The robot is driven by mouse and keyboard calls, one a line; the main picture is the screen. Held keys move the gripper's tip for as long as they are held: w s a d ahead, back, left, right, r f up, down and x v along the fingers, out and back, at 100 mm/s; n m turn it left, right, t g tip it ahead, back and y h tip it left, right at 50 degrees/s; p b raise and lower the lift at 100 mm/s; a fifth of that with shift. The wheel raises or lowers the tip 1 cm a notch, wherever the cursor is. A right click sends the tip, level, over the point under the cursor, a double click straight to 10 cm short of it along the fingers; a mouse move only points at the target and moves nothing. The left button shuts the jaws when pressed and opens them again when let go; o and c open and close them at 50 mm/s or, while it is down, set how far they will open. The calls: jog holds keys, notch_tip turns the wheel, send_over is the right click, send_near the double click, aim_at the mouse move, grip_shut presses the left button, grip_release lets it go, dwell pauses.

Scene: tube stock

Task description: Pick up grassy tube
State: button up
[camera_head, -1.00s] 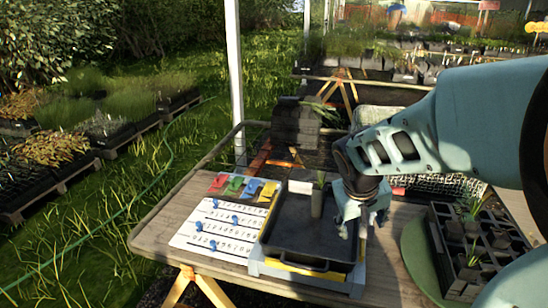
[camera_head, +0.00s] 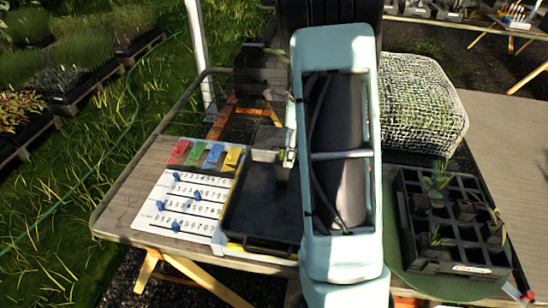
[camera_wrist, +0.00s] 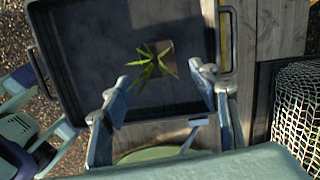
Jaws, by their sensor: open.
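A grassy tube with thin green leaves (camera_wrist: 152,64) is over the dark tray (camera_wrist: 85,55) in the wrist view. I see its leaves from above; its body is hard to make out. My gripper (camera_wrist: 160,78) is open, with one finger on each side below the leaves in the picture and no clear contact. In the head view my arm covers most of the gripper and the right part of the tray (camera_head: 263,205). More tubes with green shoots (camera_head: 437,182) stand in the black rack at the right.
A white board with number rows and coloured tags (camera_head: 190,212) lies left of the tray. The black rack (camera_head: 455,255) stands on the right over a green round surface (camera_head: 400,272). A mesh-covered block (camera_head: 420,100) is behind it. The table's left front corner (camera_head: 115,215) is clear.

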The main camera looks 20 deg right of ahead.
aim_at(280, 172)
jog(key=shift+w+f+m, duration=0.1)
jog(key=shift+w+m, duration=0.2)
jog(key=shift+w, duration=0.05)
jog(key=f, duration=0.3)
jog(key=a+f, duration=0.1)
jog(key=f, duration=0.1)
jog(key=shift+w+f, duration=0.1)
jog(key=shift+w, duration=0.05)
jog(key=shift+w+a+f+p, duration=0.1)
jog(key=shift+a+f+p, duration=0.1)
jog(key=shift+f, duration=0.7)
jog(key=shift+w+a+f+p, duration=0.15)
jog(key=shift+a+f, duration=0.1)
jog(key=shift+f, duration=0.6)
jog(key=shift+s+a+f+p, duration=0.1)
jog(key=shift+a+f+p, duration=0.1)
jog(key=shift+f, duration=0.7)
jog(key=shift+c, duration=0.3)
jog(key=c, duration=1.3)
jog(key=shift+c, duration=0.4)
jog(key=shift+r, duration=0.15)
